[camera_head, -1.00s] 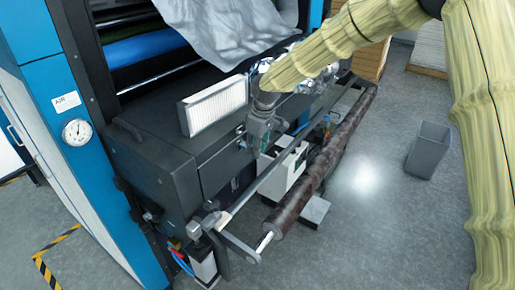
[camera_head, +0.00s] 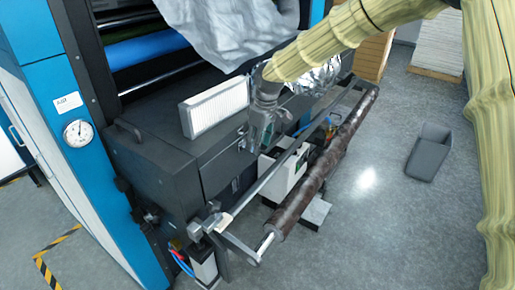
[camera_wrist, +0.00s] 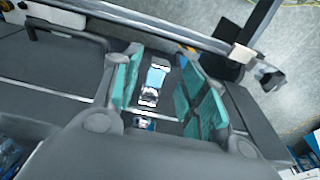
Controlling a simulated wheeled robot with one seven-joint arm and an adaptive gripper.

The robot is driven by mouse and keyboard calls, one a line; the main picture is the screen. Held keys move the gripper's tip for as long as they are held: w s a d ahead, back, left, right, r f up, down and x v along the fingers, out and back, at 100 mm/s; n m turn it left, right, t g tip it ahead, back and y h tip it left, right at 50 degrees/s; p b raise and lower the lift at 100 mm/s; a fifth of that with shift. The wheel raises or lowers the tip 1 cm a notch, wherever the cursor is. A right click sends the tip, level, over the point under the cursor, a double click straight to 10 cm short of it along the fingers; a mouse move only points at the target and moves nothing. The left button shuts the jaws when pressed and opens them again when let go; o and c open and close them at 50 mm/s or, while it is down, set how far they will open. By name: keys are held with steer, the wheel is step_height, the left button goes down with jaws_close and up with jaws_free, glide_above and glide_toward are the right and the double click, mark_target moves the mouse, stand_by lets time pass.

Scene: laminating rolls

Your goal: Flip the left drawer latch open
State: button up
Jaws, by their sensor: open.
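My gripper (camera_head: 262,135) hangs beside the dark drawer front (camera_head: 222,167) of the machine, its fingers pointing down. In the wrist view my gripper (camera_wrist: 165,85) is open, with teal pads on both fingers. A small metal latch (camera_wrist: 152,84) with a pale blue-white plate lies in the gap between the fingers, and I see no finger closed on it. Another small metal piece (camera_wrist: 144,123) shows nearer the palm, partly hidden by the gripper. Whether the latch is flipped is too small to tell.
A dark roller (camera_head: 325,168) and a metal bar (camera_head: 285,172) run along the front of the drawer. A white pleated filter (camera_head: 215,106) stands on the housing top. A grey bin (camera_head: 428,153) lies tilted on the open floor to the right.

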step_height(320, 180, up, 8)
steer(key=d, duration=0.1)
steer(key=shift+s+r, duration=0.15)
steer(key=shift+s, duration=0.3)
steer(key=shift+d, duration=0.15)
